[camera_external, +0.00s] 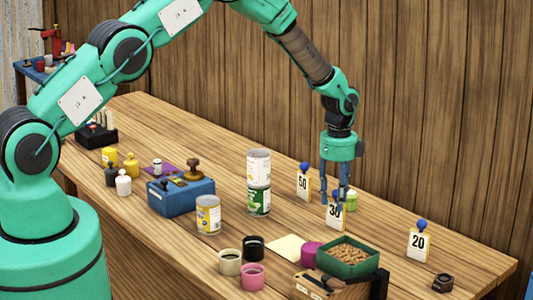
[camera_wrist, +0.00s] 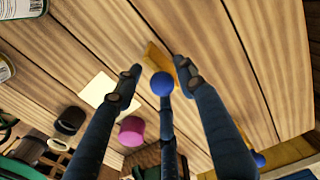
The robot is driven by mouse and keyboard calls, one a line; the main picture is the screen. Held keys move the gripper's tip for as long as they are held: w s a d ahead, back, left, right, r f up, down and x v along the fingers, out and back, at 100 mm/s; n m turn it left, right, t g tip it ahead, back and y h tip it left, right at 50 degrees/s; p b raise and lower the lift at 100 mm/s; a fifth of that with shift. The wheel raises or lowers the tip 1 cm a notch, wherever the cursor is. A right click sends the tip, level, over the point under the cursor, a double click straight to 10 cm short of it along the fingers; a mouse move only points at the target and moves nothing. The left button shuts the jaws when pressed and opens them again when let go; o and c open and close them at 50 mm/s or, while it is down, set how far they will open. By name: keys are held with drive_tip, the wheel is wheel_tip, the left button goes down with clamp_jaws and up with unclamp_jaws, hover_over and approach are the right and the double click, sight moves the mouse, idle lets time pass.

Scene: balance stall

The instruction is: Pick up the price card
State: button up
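The price card marked 30 (camera_external: 335,217) stands on the wooden table, with a blue ball knob on top. My gripper (camera_external: 336,186) is above it, pointing down, with its fingers around the knob's level. In the wrist view my gripper (camera_wrist: 156,76) is open, and the blue knob (camera_wrist: 162,84) shows between the spread fingers. The card's tan body (camera_wrist: 157,58) is partly hidden behind the knob and fingers. I cannot tell whether any finger touches it. Two similar cards stand apart: one marked 50 (camera_external: 303,186) to the left and one marked 20 (camera_external: 419,243) to the right.
Stacked cans (camera_external: 259,181), a cream sheet (camera_external: 286,248), a magenta cup (camera_external: 311,254) and a green tray (camera_external: 347,258) of brown pieces are nearby. Bare table lies between the 30 and 20 cards.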

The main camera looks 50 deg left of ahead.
sight(335, 202)
drive_tip(key=shift+a+f, duration=0.1)
drive_tip(key=shift+f, duration=2.4)
clamp_jaws()
